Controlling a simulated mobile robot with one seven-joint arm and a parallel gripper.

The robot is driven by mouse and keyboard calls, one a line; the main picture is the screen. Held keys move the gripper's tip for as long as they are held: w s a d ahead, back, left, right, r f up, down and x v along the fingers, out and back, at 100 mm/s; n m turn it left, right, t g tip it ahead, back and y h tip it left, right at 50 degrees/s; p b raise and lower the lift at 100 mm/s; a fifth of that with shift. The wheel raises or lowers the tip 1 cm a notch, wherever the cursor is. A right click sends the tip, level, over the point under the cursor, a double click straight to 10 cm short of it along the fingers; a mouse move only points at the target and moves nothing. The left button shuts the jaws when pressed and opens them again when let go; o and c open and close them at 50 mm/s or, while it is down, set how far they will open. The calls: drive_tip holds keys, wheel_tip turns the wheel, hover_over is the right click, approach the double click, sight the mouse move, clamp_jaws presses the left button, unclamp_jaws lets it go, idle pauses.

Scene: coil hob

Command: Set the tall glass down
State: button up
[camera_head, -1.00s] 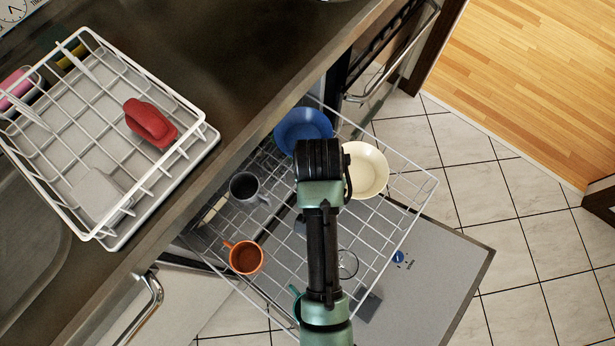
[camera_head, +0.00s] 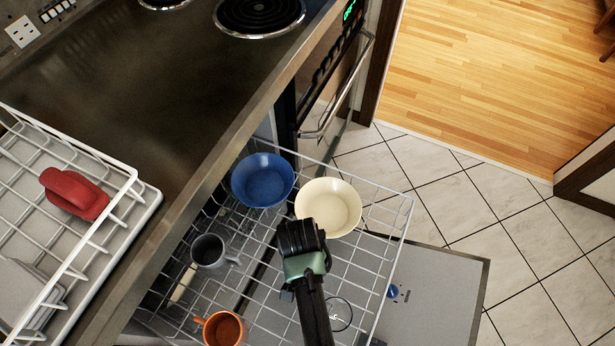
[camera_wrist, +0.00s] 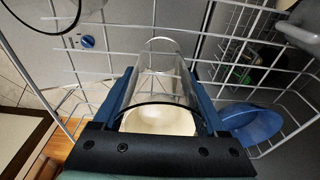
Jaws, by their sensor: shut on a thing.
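My gripper (camera_wrist: 163,90) is shut on the tall glass (camera_wrist: 163,62), a clear straight-sided tumbler lying between the two blue fingers in the wrist view. Its far rim points away from the palm. In the camera_head view my black and green wrist is above the pulled-out white wire rack (camera_head: 385,275), just below the cream bowl; it hides the fingers and the held glass there. I cannot tell whether the glass touches the rack.
On the rack are a blue bowl (camera_head: 262,181), a cream bowl (camera_head: 330,207), a grey mug (camera_head: 208,250), an orange mug (camera_head: 222,328) and another clear glass (camera_head: 339,314). The counter (camera_head: 165,95) has a bare stretch beside the dish drainer (camera_head: 120,215).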

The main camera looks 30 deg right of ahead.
drive_tip(key=shift+f, duration=0.9)
drive_tip(key=o, duration=1.5)
drive_tip(key=shift+f, duration=0.15)
drive_tip(key=shift+o, duration=0.2)
wheel_tip(320, 180, up, 12)
drive_tip(key=s+a+p, duration=0.1)
drive_tip(key=p, duration=0.2)
drive_tip(key=shift+a, duration=0.2)
